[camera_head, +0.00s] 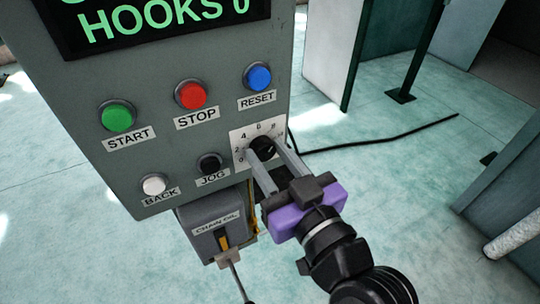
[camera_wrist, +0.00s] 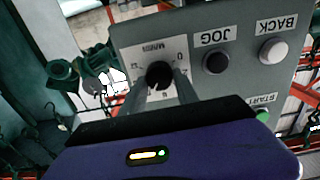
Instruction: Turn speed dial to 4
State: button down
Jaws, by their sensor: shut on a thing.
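The speed dial (camera_head: 262,146) is a black knob on a white plate with a printed number scale, at the lower right of the grey control panel. In the head view the marks 0, 2, 4, 6 and 8 show around it. My gripper (camera_head: 262,153), with a purple body and grey fingers, reaches the dial from the lower right. Its fingers are shut on the knob, one on each side. The knob (camera_wrist: 158,75) also shows between the fingertips in the wrist view. The pointer on the knob cannot be made out, so its setting is unclear.
The panel carries green START (camera_head: 117,117), red STOP (camera_head: 190,95), blue RESET (camera_head: 258,77), white BACK (camera_head: 153,184) and black JOG (camera_head: 209,163) buttons. A CHAIN OIL box (camera_head: 203,238) sits below. A black cable (camera_head: 385,142) runs across the floor at right.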

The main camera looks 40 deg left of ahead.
jog(key=shift+f+n+b, duration=0.1)
jog(key=shift+n+b, duration=0.3)
jog(key=shift+b, duration=0.05)
jog(key=n+b, duration=0.2)
jog(key=shift+f+b, duration=0.15)
jog(key=shift+b, duration=0.2)
jog(key=n+b, duration=0.4)
jog(key=b, duration=0.1)
jog(key=shift+s+n, duration=0.1)
jog(key=shift+n, duration=0.2)
jog(key=n+b, duration=0.5)
jog(key=shift+f, duration=0.1)
jog(key=shift+s+n+b, duration=0.15)
jog(key=shift+n+b, duration=1.25)
jog(key=shift+n, duration=0.2)
jog(key=shift+a, duration=0.1)
jog(key=c, duration=0.9)
grip_release()
jog(key=shift+c, duration=0.2)
